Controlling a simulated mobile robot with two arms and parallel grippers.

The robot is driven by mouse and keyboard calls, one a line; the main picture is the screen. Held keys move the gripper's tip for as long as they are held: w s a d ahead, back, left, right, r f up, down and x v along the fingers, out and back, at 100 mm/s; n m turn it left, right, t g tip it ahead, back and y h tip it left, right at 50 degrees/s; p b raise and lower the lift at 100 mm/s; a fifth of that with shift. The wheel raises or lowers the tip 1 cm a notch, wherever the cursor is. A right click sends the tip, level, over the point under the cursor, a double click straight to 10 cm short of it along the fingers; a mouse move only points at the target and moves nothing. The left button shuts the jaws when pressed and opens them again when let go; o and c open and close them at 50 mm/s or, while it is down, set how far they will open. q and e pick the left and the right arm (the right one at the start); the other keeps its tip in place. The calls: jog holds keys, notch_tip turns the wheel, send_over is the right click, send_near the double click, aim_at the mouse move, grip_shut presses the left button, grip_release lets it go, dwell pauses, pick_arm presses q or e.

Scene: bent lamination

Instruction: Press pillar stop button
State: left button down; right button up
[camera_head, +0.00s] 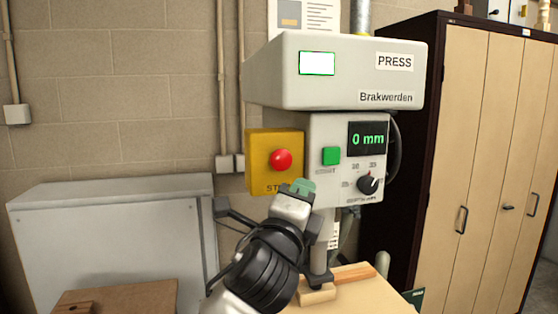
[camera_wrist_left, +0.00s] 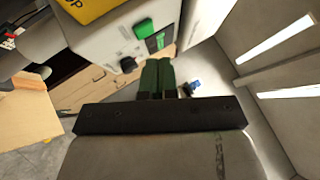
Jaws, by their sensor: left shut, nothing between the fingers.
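The red stop button (camera_head: 281,160) sits on a yellow box (camera_head: 257,170) on the left side of the press control panel. Part of the yellow box also shows at the top of the left wrist view (camera_wrist_left: 88,8), where the red button is not visible. My left gripper (camera_head: 301,187) is shut and empty, its green fingertips just below and right of the red button in the head view. They look apart from it, but the depth gap is hard to judge. The green fingers also show side by side in the left wrist view (camera_wrist_left: 157,77). My right gripper is not in view.
The panel carries a green button (camera_head: 331,156), a "0 mm" display (camera_head: 368,139) and a black knob (camera_head: 368,183). The press head (camera_head: 345,75) overhangs it. A grey cabinet (camera_head: 110,195) stands left, a wooden locker (camera_head: 480,150) right. Boards (camera_head: 350,290) lie below.

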aim_at(288, 168)
pick_arm(q)
jog(key=shift+s+d+r+m+h, duration=0.15)
jog(key=shift+s+r+m, duration=0.15)
jog(key=shift+r, duration=0.2)
jog(key=shift+s+d+r+m+h, duration=0.1)
jog(key=shift+s+r+m+h, duration=0.15)
jog(key=shift+r, duration=0.2)
jog(key=w+a, duration=0.2)
jog(key=w, duration=0.6)
jog(key=shift+w+a, duration=0.2)
jog(key=shift+a, duration=0.2)
dwell(0.9)
dwell(0.5)
jog(key=shift+w+a, duration=0.15)
jog(key=shift+w, duration=0.2)
